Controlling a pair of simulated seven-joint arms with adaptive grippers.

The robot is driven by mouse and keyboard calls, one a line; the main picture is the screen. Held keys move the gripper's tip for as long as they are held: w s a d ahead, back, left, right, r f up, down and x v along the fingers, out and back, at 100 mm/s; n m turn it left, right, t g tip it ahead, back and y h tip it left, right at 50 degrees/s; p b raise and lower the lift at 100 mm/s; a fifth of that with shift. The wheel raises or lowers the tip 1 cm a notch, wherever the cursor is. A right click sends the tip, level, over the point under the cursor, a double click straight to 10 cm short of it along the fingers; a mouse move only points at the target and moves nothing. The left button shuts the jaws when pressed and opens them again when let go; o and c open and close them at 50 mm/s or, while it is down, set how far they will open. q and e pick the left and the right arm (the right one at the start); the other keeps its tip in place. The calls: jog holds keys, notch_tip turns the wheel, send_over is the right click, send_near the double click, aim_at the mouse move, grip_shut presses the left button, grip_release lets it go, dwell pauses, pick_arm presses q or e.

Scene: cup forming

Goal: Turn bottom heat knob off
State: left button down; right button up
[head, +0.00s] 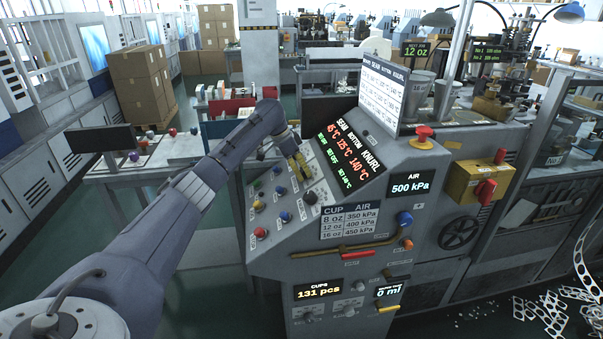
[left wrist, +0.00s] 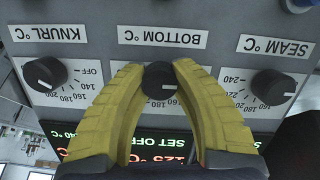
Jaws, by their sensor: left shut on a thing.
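The bottom heat knob (left wrist: 160,80) is a black dial with a white pointer line under the "BOTTOM °C" label, which appears upside down in the left wrist view. My left gripper (left wrist: 158,70), with yellow fingers, is shut on this knob, one finger on each side. The fingers hide most of its scale. Below it, part of the display (left wrist: 165,140) shows "SET OFF" in green and "125 °C" in red. In the head view, my left gripper (head: 301,167) is at the sloped panel beside the display and hides the knob. My right gripper is not in view.
The knurl knob (left wrist: 45,73) and seam knob (left wrist: 273,87) flank the fingers closely. Several coloured buttons, such as a red one (head: 260,232), sit lower on the panel. A red emergency button (head: 424,135) stands on the console's top right.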

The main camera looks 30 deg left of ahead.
pick_arm(q)
jog(key=shift+r, duration=0.1)
jog(key=c, duration=0.9)
grip_release()
jog(key=v, duration=1.1)
jog(key=shift+s+r, duration=0.1)
jog(key=shift+r, duration=0.3)
jog(key=shift+a+f, duration=0.1)
